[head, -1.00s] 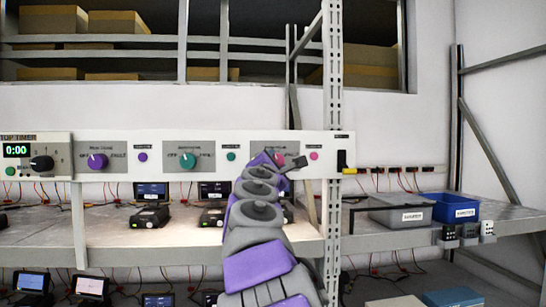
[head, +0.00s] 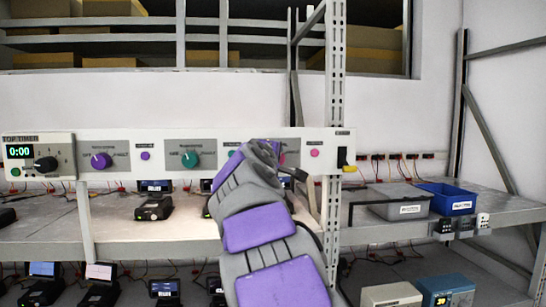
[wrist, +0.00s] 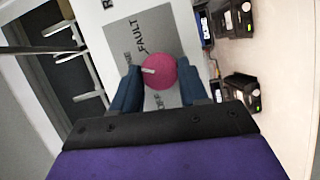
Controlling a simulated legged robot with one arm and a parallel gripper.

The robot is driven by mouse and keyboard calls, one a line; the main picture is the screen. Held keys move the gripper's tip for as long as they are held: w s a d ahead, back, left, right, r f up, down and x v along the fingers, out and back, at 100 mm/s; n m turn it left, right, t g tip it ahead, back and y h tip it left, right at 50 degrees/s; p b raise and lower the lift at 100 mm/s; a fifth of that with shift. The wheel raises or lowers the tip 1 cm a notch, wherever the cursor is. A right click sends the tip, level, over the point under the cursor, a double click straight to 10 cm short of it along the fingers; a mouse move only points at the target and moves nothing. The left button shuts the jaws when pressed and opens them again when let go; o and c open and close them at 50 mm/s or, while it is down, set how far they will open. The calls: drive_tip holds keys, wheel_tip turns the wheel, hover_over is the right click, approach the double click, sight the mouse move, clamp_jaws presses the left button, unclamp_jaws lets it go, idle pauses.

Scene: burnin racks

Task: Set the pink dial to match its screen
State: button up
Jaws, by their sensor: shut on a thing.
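The pink dial (wrist: 158,72) sits on a grey label plate (wrist: 122,38) in the wrist view, between the two fingers of my gripper (wrist: 160,88), which is shut on it. The dial's white mark points left in that view, toward a partly readable word; FAULT is printed above the dial and another word below. In the head view my arm covers most of the dial and my gripper. Devices with small screens (wrist: 205,28) stand at the right of the wrist view; I cannot read them or tell which belongs to the pink dial.
The white panel (head: 165,136) also carries a purple dial (head: 101,160), a teal dial (head: 190,159), a pink button (head: 315,153) and a timer (head: 38,155) reading 0:00. A rack post (head: 335,200) stands right of my arm. Grey (head: 400,212) and blue (head: 461,209) bins are on the right shelf.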

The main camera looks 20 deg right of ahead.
drive_tip(key=shift+d+f+m, duration=0.2)
drive_tip(key=shift+f+m, duration=0.2)
drive_tip(key=o, duration=0.8)
drive_tip(key=shift+s+r, duration=0.1)
drive_tip(key=shift+o, duration=1.2)
drive_tip(key=shift+r, duration=0.1)
drive_tip(key=b+v, duration=0.1)
drive_tip(key=v, duration=1.6)
drive_tip(key=shift+a+r, duration=0.15)
drive_tip(key=shift+r, duration=0.05)
